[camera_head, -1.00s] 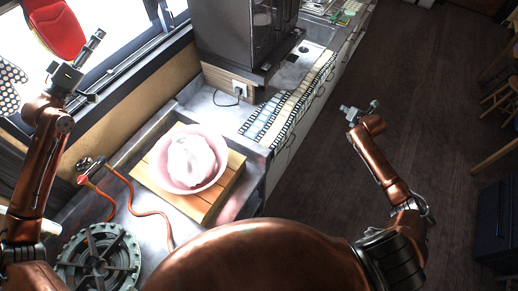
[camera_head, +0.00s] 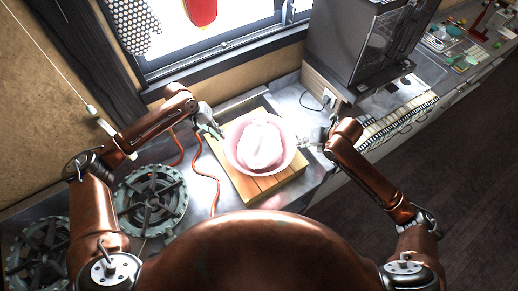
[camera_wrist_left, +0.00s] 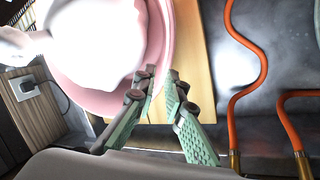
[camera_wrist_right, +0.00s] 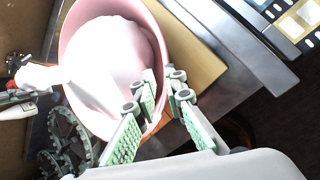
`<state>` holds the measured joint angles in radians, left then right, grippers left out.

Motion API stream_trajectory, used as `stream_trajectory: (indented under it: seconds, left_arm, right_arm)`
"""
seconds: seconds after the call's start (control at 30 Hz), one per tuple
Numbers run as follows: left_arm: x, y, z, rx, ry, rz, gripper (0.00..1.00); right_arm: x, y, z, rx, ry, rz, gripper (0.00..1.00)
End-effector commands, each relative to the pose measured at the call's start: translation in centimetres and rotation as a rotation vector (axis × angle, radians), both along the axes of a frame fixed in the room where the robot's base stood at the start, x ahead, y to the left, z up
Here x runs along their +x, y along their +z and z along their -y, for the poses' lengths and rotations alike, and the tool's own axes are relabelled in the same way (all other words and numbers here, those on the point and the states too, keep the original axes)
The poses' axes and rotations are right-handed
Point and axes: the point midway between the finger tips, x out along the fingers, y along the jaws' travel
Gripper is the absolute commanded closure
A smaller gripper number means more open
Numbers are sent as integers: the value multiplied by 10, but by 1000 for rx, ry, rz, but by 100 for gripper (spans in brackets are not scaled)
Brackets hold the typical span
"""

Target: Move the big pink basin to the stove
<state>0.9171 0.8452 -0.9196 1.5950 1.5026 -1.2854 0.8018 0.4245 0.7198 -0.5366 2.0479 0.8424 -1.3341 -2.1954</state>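The big pink basin (camera_head: 289,156) sits on a wooden board (camera_head: 265,188) on the counter, with a pale rounded mass inside. It also shows in the left wrist view (camera_wrist_left: 90,98) and the right wrist view (camera_wrist_right: 75,35). My left gripper (camera_head: 214,131) is at its left rim, fingers slightly apart, with tips (camera_wrist_left: 162,73) near the rim. My right gripper (camera_head: 312,142) is at its right rim, fingers parted, with tips (camera_wrist_right: 164,75) by the rim. I cannot tell whether either touches it. The stove's round dark burner grate (camera_head: 150,200) is left of the board.
A second burner grate (camera_head: 40,255) is at the lower left. Orange hoses (camera_head: 212,180) run between the grate and the board. A dark oven-like appliance (camera_head: 360,45) stands behind right, and a window is at the back. Film-like strips (camera_head: 395,122) lie on the counter at right.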

Motion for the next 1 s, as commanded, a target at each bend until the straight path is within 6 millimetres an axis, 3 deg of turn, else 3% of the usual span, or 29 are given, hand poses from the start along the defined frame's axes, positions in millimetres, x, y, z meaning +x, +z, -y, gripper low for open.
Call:
stream_trajectory:
  seconds: [0.27, 0.7, 1.0]
  left_arm:
    - [0, -20, 9, -1, 1, -1, 89]
    - [1, -89, 40, -1, 0, 1, 89]
    - [1, -109, 49, -1, 0, 2, 89]
  right_arm:
    - [8, -18, -9, 4, -1, -2, 89]
    - [37, -83, -38, 2, -2, -1, 89]
    - [46, -101, -45, -1, -2, 1, 89]
